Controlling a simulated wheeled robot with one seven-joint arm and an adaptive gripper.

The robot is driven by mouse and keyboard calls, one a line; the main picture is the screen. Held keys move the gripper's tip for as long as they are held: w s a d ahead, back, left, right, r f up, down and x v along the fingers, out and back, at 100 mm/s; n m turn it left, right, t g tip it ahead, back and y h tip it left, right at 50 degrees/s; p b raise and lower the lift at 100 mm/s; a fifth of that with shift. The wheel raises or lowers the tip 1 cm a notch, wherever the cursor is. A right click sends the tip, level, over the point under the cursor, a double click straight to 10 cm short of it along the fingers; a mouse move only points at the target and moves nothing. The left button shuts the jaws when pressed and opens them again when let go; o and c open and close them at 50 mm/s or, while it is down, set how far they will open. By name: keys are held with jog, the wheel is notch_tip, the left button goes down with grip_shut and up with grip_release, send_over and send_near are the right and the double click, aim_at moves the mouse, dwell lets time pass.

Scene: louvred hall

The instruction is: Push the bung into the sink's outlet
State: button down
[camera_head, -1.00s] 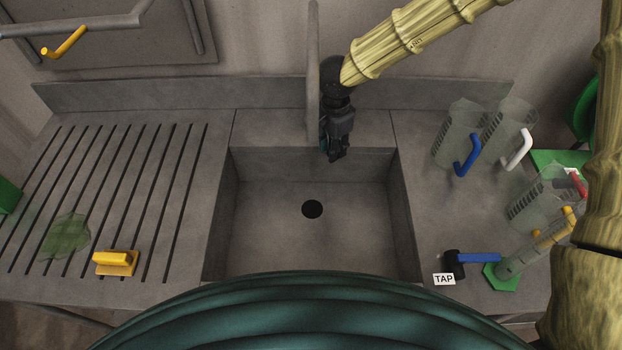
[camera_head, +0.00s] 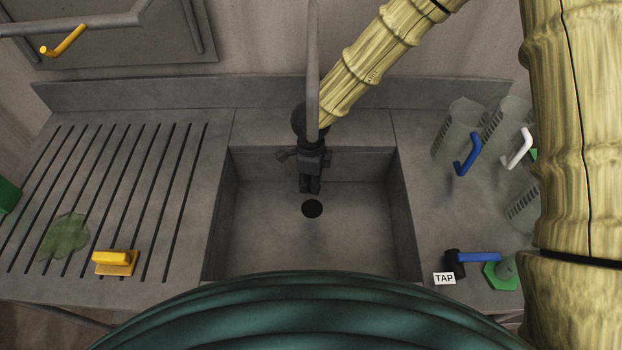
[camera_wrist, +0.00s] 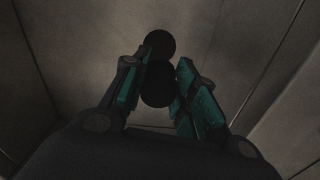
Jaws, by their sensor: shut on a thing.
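The sink (camera_head: 352,236) is a grey rectangular basin with a round dark outlet (camera_head: 312,208) in its floor. My gripper (camera_head: 310,189) points down into the basin, just behind the outlet in the head view. In the wrist view my gripper (camera_wrist: 166,68) is shut on the bung (camera_wrist: 157,85), a dark round piece between the fingers. The outlet (camera_wrist: 160,44) shows as a dark disc just beyond it, partly overlapped by the bung. The bung appears apart from the outlet. In the head view the bung cannot be made out against the dark fingers.
A thin grey spout (camera_head: 313,70) hangs in front of my arm. A ribbed drainer with a yellow block (camera_head: 115,262) lies left. Clear jugs with blue (camera_head: 467,155) and white (camera_head: 519,150) handles stand right, near a blue tap lever (camera_head: 479,257). The basin floor is otherwise clear.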

notch_tip(320, 180, down, 6)
jog(key=b, duration=0.5)
jog(key=shift+r+b, duration=0.1)
jog(key=shift+b, duration=0.25)
jog(key=shift+f, duration=1.1)
jog(key=shift+a+f, duration=0.15)
jog(key=shift+f, duration=0.15)
jog(key=shift+r+p, duration=0.2)
jog(key=shift+p, duration=0.35)
jog(key=shift+f+b, duration=0.4)
jog(key=shift+f, duration=1.1)
jog(key=c, duration=1.1)
grip_release()
jog(key=shift+o, duration=0.2)
